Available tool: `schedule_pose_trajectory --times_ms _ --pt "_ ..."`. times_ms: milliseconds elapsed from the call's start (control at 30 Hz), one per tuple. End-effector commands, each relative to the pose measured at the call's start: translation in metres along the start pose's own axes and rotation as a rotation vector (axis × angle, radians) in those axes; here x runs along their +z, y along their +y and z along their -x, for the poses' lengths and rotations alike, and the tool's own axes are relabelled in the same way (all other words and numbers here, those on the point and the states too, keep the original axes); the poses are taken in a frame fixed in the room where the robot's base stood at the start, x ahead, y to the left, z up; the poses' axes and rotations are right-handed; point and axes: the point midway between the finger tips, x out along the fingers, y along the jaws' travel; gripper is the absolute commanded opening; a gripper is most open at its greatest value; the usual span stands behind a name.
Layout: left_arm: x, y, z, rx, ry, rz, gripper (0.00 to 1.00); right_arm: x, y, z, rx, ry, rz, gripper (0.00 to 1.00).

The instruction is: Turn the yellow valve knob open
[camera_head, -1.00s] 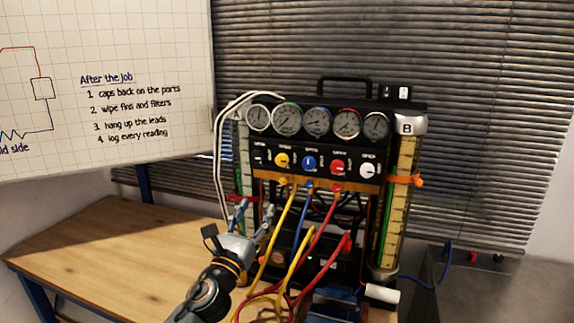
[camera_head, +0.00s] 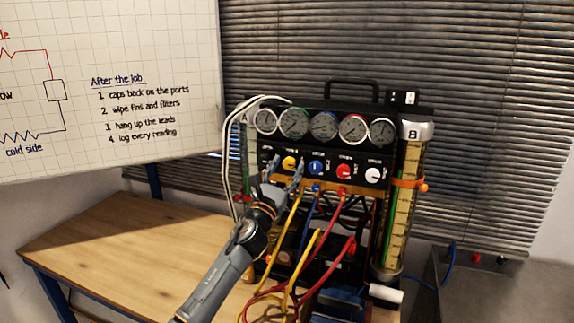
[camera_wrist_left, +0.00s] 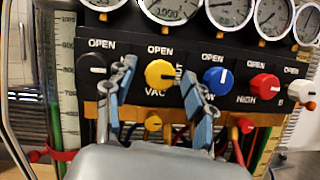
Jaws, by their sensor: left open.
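The yellow valve knob (camera_head: 289,163) is on the black panel of the gauge rig, second from the left in the row of knobs. My left gripper (camera_head: 284,166) is in front of the panel at this knob. In the wrist view its fingers (camera_wrist_left: 160,82) are apart, one on each side of the knob. I cannot tell whether they touch it. My right gripper is not in view.
A black knob (camera_wrist_left: 92,67) is left of the yellow one; blue (camera_head: 316,168), red (camera_head: 344,172) and white (camera_head: 373,174) knobs are to the right. Yellow, blue and red hoses hang below. Gauges line the top. The wooden table (camera_head: 125,240) is bare at left.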

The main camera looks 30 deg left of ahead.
Motion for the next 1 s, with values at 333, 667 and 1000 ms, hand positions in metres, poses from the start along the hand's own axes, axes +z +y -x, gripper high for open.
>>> schedule_pose_trajectory --times_ms 333,667,1000 --pt "-0.0003 -0.0004 -0.0034 -0.001 0.000 0.000 0.52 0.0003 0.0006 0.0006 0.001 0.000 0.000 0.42" --pt "-0.0002 -0.0002 -0.0032 0.000 0.000 0.000 0.00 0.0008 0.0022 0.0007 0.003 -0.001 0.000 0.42" --pt "-0.0006 -0.0011 -0.0030 0.028 -0.001 0.068 0.00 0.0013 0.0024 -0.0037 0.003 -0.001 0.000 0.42"
